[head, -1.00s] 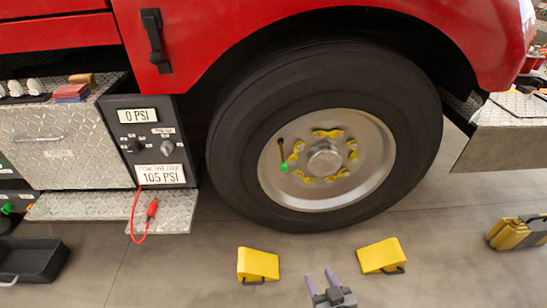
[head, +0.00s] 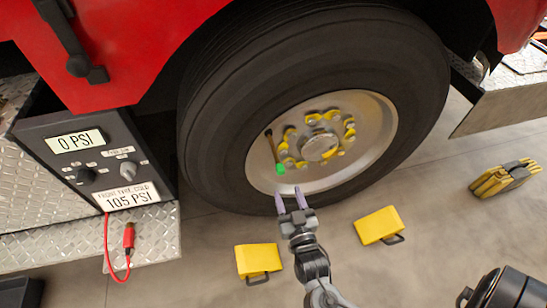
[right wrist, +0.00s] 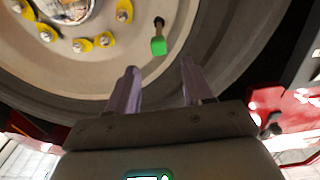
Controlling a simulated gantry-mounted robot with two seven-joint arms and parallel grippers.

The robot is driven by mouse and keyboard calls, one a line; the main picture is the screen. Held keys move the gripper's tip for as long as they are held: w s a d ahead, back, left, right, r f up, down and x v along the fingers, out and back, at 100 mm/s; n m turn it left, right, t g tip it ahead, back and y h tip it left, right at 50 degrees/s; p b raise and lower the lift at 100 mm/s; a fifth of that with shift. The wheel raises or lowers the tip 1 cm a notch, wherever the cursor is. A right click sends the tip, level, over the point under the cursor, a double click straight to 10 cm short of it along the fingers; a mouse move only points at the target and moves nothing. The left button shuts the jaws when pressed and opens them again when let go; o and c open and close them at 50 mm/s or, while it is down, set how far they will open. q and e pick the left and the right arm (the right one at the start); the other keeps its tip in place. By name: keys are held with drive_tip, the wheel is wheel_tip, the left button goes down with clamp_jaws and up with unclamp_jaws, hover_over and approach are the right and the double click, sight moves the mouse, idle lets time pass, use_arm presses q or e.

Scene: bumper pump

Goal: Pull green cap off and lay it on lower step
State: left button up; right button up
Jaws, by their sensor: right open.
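The green cap (head: 280,169) sits on the lower end of a dark valve stem on the silver wheel (head: 370,160). In the right wrist view the green cap (right wrist: 158,46) lies beyond the gap between the fingertips, on the stem. My right gripper (head: 291,195) is open and empty, just below the cap and apart from it. Its two purple fingers also show in the right wrist view (right wrist: 158,72). The lower step (head: 155,240) is a diamond-plate ledge at the left, below the panel. My left gripper is not in view.
The pressure panel (head: 90,160) reads 0 PSI. Yellow chocks (head: 257,259) (head: 377,224) stand on the floor before the tyre. A stacked yellow set (head: 503,178) lies at right.

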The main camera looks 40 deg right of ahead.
sight(282, 173)
drive_tip(key=b+x, duration=0.2)
drive_tip(key=x, duration=0.3)
drive_tip(key=shift+w+d+r, duration=0.1)
drive_tip(key=shift+w+d, duration=0.1)
drive_tip(key=shift+w, duration=0.1)
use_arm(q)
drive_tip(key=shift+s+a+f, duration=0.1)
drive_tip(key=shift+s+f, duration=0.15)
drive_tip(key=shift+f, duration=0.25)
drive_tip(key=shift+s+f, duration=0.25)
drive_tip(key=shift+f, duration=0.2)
use_arm(e)
drive_tip(key=shift+x, duration=1.25)
use_arm(q)
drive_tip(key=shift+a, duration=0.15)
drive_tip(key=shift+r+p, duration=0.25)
drive_tip(key=shift+p, duration=0.1)
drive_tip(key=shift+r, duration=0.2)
drive_tip(key=shift+p, duration=0.3)
